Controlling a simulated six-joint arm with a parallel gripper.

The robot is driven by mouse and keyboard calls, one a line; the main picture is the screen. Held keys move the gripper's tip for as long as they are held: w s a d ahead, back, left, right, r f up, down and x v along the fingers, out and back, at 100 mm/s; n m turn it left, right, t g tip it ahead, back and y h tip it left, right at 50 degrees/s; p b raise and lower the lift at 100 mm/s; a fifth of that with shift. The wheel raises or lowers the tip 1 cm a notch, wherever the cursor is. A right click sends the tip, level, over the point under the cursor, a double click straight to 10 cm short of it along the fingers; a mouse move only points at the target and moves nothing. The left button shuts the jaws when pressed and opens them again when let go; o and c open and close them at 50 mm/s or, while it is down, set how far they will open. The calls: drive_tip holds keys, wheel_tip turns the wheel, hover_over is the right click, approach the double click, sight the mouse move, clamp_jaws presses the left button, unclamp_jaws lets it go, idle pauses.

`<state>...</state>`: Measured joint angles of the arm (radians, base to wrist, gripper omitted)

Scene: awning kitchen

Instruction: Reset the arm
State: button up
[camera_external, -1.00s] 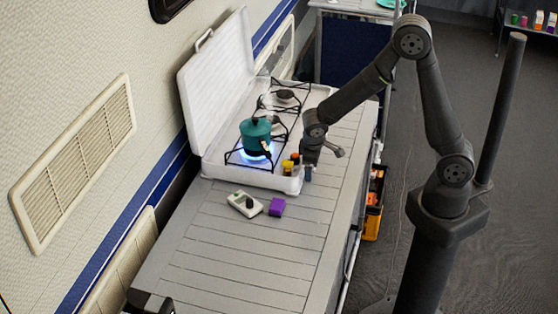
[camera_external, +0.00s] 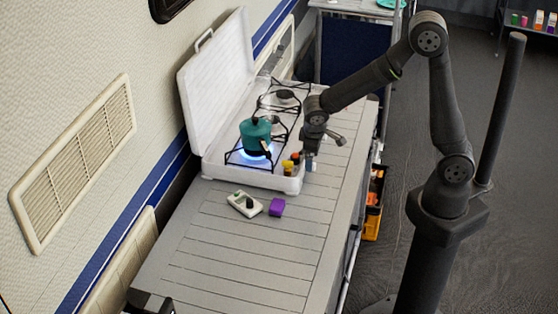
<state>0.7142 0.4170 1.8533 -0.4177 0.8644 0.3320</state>
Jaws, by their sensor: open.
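My gripper (camera_external: 311,160) is at the front right corner of the camping stove, just above the slatted table. It points down. Its fingers are small in the picture, and a small pale-blue and white item (camera_external: 310,165) shows right at the fingertips; I cannot tell whether they touch. The arm reaches over from its post on the right, with its elbow raised high.
The open stove (camera_external: 215,167) has a teal pot (camera_external: 255,135) over a lit blue flame. Small yellow and dark knobs or bottles (camera_external: 290,164) stand beside my gripper. A white device (camera_external: 244,204) and a purple block (camera_external: 277,207) lie on the table (camera_external: 250,262). The near table is clear.

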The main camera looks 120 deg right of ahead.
drive_tip(key=shift+f, duration=0.1)
drive_tip(key=x, duration=0.7)
drive_tip(key=shift+w+a, duration=0.15)
drive_tip(key=shift+a, duration=0.05)
idle(0.3)
